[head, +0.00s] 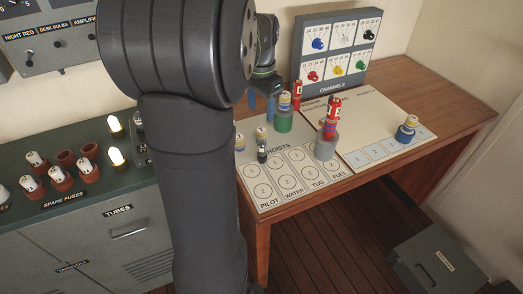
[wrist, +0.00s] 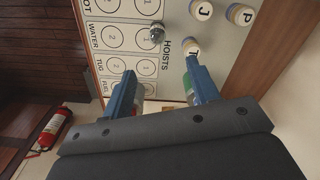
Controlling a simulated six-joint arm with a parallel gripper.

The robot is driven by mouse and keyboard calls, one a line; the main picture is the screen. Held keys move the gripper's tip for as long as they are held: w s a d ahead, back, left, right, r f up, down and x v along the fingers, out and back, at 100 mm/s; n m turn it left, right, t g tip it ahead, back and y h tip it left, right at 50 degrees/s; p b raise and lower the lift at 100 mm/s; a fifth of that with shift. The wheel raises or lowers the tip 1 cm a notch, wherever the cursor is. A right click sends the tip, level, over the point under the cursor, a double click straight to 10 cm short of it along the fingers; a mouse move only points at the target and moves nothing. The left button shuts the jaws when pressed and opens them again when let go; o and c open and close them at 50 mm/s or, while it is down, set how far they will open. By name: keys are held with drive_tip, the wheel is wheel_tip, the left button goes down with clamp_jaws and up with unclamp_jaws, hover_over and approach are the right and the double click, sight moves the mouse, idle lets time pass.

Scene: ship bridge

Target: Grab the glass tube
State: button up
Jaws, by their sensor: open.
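A small, dark, shiny piece (wrist: 157,33), which looks like the glass tube, stands on the hoists board in the wrist view, beyond my fingertips. It seems to match the small dark-based piece (head: 262,153) in the head view, partly hidden by my arm. In the head view my gripper (head: 261,106) hangs above the back of the board, largely behind my arm. A cream-topped piece marked T (wrist: 193,49) is close beside the right finger in the wrist view.
Red pieces (head: 332,107) stand on the board, one on a grey cylinder (head: 326,145). A cream piece on a green cylinder (head: 284,122) is near my gripper. The channels panel (head: 338,45) stands behind. Two lit bulbs (head: 116,157) are on the left cabinet.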

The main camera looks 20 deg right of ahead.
sight(262, 151)
wheel_tip(262, 151, down, 12)
drive_tip(key=shift+r, duration=0.1)
drive_tip(key=shift+s+f, duration=0.15)
drive_tip(key=shift+f, duration=1.25)
drive_tip(key=shift+s+f, duration=0.1)
drive_tip(key=shift+f, duration=1.25)
drive_tip(key=c, duration=1)
drive_tip(key=shift+c, duration=0.2)
drive_tip(key=shift+d+r, duration=0.1)
